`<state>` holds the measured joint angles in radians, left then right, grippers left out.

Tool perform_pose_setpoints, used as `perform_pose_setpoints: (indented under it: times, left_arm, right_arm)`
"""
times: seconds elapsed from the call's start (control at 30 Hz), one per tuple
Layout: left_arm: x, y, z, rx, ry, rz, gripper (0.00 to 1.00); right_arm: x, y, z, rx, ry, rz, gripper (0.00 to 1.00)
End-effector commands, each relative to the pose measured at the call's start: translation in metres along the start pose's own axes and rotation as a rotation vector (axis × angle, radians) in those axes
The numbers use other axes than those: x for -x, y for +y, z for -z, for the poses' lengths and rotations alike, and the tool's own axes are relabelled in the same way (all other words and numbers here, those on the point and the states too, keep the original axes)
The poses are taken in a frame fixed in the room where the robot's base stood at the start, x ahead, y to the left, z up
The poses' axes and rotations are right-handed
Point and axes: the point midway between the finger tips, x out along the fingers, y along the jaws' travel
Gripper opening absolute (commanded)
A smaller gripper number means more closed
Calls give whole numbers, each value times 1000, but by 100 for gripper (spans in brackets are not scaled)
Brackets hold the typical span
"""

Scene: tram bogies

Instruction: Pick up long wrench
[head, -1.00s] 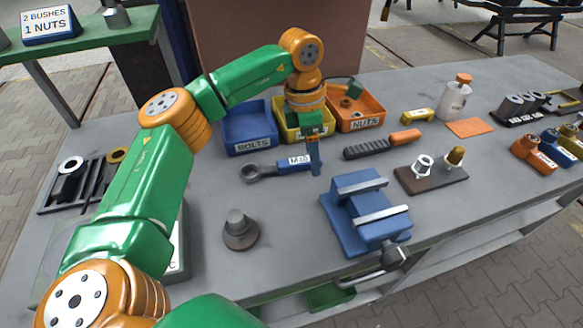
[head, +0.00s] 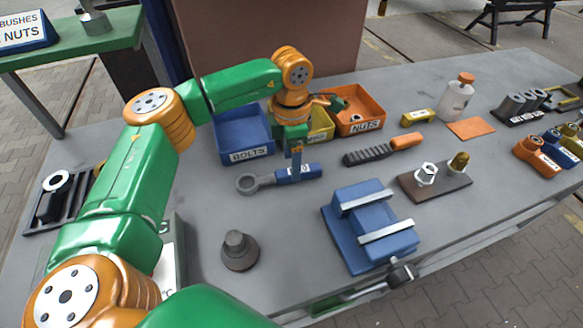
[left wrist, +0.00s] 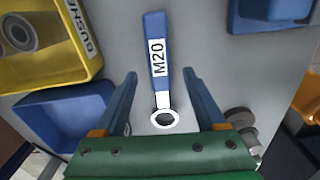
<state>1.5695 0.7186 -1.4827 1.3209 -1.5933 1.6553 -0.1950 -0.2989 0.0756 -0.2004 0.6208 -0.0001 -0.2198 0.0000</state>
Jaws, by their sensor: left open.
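The long wrench (head: 250,184) lies flat on the grey bench, with a blue handle, a white M20 label and a grey ring end. In the left wrist view the wrench (left wrist: 156,42) runs lengthwise between the fingers, its ring end nearest the palm. My left gripper (head: 296,170) points down at the handle and hides part of the label in the head view. In the left wrist view the left gripper (left wrist: 160,76) is open, with a blue finger apart from the wrench on each side. My right gripper is not in view.
Behind the wrench stand a blue BOLTS bin (head: 248,155), a yellow bin (head: 320,126) and an orange NUTS bin (head: 365,125). A blue vise (head: 370,228) is at front right. An orange-handled tool (head: 380,150) lies right. A dark stepped part (head: 239,252) stands in front.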

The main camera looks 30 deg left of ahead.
Motion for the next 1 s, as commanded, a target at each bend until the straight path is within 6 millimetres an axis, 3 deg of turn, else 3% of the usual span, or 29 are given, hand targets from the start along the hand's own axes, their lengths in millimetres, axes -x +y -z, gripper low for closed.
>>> perform_pose_setpoints:
  times: [0.03, 0.17, 0.37, 0.4, 0.67, 1.0]
  left_arm:
    - [-4, -1, -1, -1, 5, 3, 72]
    - [-27, 0, -2, 0, 3, 1, 72]
    - [-31, 0, -2, 0, 0, -1, 72]
    - [-31, 0, -2, 0, 0, -1, 70]
    - [-31, 0, -2, 0, 0, 0, 0]
    - [-30, 0, -2, 0, -1, -1, 0]
  right_arm:
    - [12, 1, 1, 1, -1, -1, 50]
    - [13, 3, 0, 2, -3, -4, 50]
    - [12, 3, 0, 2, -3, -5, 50]
    - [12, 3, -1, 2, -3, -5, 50]
    - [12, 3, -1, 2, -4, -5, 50]
    - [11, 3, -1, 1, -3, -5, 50]
